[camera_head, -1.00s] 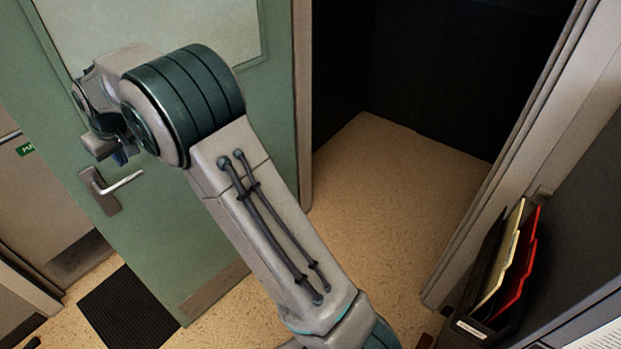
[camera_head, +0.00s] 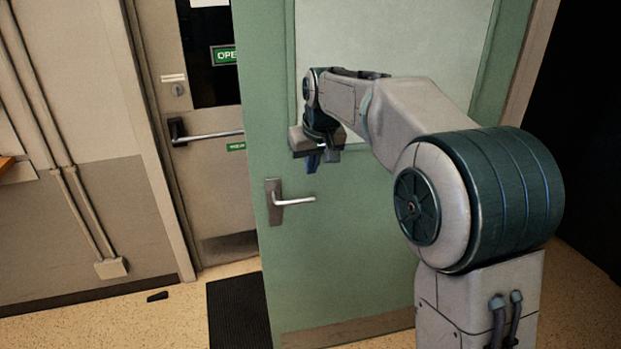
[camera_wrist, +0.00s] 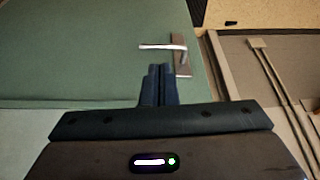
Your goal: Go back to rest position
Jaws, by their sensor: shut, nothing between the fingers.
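My gripper (camera_head: 314,163) hangs in front of the green door, above and a little right of its lever handle. In the wrist view my gripper (camera_wrist: 158,70) has its two dark fingers together with nothing between them. The green door (camera_head: 350,235) stands open, with a pale panel in its upper part. Its silver lever handle (camera_head: 293,201) sits on a plate near the door's left edge. The handle also shows in the wrist view (camera_wrist: 165,47), just beyond the fingertips; I see no clear contact.
Behind the green door at left is another door with a push bar (camera_head: 210,137) and green signs. A dark mat (camera_head: 238,312) lies on the speckled floor. A small black object (camera_head: 157,296) lies near the left wall. A dark opening is at right.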

